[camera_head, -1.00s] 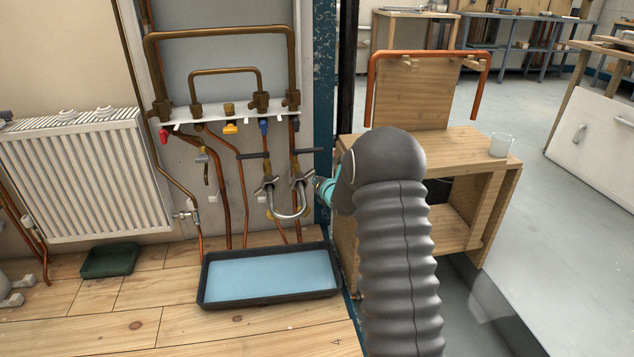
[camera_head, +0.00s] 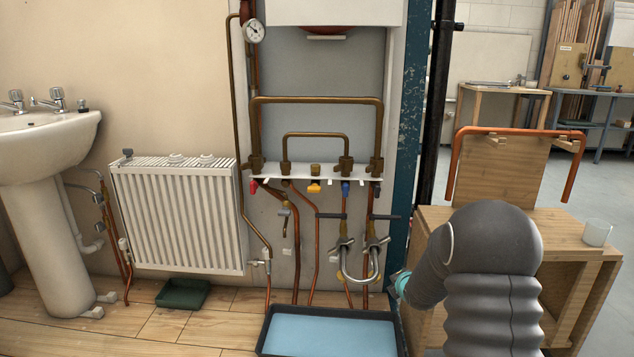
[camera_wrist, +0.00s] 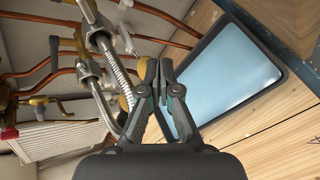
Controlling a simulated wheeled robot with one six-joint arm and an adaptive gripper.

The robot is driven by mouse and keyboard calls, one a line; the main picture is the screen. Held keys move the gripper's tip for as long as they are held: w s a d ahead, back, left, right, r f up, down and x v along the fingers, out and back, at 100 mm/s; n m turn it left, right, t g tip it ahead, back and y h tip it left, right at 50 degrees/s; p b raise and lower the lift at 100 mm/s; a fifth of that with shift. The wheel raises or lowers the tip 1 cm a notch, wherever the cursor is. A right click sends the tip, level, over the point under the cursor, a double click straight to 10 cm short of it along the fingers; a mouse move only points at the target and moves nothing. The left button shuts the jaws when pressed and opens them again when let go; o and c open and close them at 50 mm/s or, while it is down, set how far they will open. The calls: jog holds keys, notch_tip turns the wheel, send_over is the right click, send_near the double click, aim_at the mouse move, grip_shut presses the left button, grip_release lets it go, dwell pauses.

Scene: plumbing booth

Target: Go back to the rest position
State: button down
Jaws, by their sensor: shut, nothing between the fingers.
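My gripper (camera_wrist: 160,72) shows in the wrist view with its two dark fingers together and nothing between them. It is close to the braided silver hose loop (camera_wrist: 118,70) and appears over the near side of the blue-filled black tray (camera_wrist: 236,60); I cannot tell whether it touches the hose. In the head view the hose loop (camera_head: 360,270) hangs under the pipes, left of my dark grey sleeved arm. My arm hides most of the gripper there; only a teal bit shows beside the blue post.
A white radiator (camera_head: 178,215), a sink (camera_head: 40,140) and a small green tray (camera_head: 183,293) are at left. The black tray (camera_head: 262,335) lies below the pipes.

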jog(key=s+d+f+m+g+h, duration=0.1)
jog(key=s+f+m+g, duration=0.25)
jog(key=s+m, duration=0.45)
jog(key=s+a+r+m+g+p, duration=0.1)
jog(key=s+r+m+g, duration=0.1)
jog(key=s+r+m, duration=0.3)
jog(key=s+a+r+m+g+p, duration=0.1)
jog(key=s+r+m+g, duration=0.15)
jog(key=s, duration=0.45)
jog(key=s+a+r+m+t+p, duration=0.1)
jog(key=s+a+r+m+p, duration=0.3)
jog(key=s+r, duration=0.8)
jog(key=s+a+r+m+t+y+p, duration=0.1)
jog(key=s+a+r+m+p, duration=0.3)
jog(key=s+r, duration=0.9)
jog(key=shift+s+a+p, duration=0.15)
jog(key=shift+a+p, duration=0.2)
jog(key=shift+a, duration=0.3)
